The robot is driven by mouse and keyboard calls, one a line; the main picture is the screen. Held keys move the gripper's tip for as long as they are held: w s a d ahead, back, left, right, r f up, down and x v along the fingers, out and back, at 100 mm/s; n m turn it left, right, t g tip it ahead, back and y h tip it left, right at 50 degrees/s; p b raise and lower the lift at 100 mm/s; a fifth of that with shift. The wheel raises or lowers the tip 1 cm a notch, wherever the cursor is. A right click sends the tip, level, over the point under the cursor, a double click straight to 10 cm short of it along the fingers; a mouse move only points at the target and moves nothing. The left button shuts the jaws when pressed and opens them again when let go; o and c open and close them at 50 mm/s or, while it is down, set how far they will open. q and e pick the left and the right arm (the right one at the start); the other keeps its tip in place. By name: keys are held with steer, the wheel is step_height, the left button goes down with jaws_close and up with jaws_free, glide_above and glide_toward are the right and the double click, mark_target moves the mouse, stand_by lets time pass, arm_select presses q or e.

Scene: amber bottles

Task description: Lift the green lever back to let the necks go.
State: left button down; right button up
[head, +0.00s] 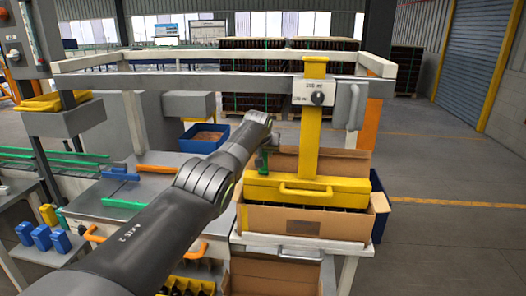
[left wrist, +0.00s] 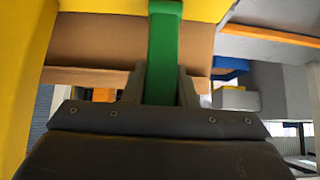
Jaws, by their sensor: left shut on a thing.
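The green lever (left wrist: 164,50) runs up between the two fingers of my left gripper (left wrist: 160,88) in the left wrist view, and the fingers are shut on it. In the head view only a small green part of the lever (head: 262,161) shows, at the left side of the yellow picking head (head: 308,191), with my left gripper (head: 268,147) at it. The yellow head sits over an open cardboard box (head: 290,222). Dark bottle parts show under its edge, and the necks are hidden. My right gripper is not in view.
A yellow post (head: 313,120) rises from the head to a grey beam (head: 220,82). The box stands on a white table (head: 290,243). An orange handle (head: 155,170) and a blue bin (head: 204,138) are to the left. Open floor lies to the right.

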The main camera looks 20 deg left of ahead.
arm_select(q)
steer(key=shift+f, duration=0.25)
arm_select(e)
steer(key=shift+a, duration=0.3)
arm_select(q)
steer(key=c, duration=1.4)
jaws_free()
steer(key=shift+o, duration=1.2)
steer(key=shift+w, duration=0.15)
steer(key=shift+r, duration=0.25)
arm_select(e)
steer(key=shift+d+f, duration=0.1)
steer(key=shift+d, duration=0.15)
